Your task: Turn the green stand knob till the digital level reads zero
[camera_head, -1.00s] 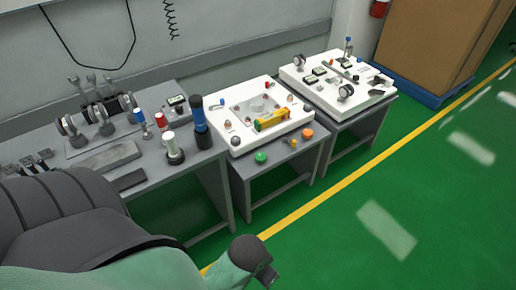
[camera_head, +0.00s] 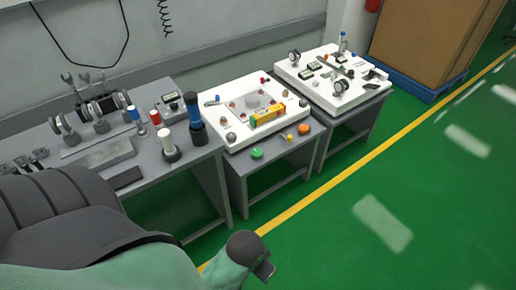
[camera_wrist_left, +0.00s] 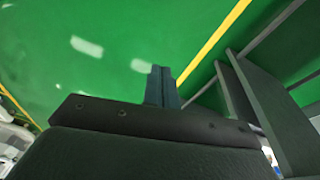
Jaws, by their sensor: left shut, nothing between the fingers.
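The green stand knob (camera_head: 257,153) sits at the front edge of the middle table, below the white stand plate (camera_head: 239,139). A yellow bar (camera_head: 267,114), which looks like the digital level, lies on that plate; its reading is too small to tell. My left gripper (camera_wrist_left: 161,86) shows in the left wrist view with its fingers shut and empty, over green floor beside table legs. In the head view my left arm comes in at the bottom, well in front of the knob and apart from it. My right gripper is not in view.
An orange knob (camera_head: 304,129) sits right of the green one. The left table holds a blue-black cylinder (camera_head: 196,118) and a white-topped post (camera_head: 168,145). A second white plate (camera_head: 333,103) with gauges stands on the right table. Green floor in front is clear.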

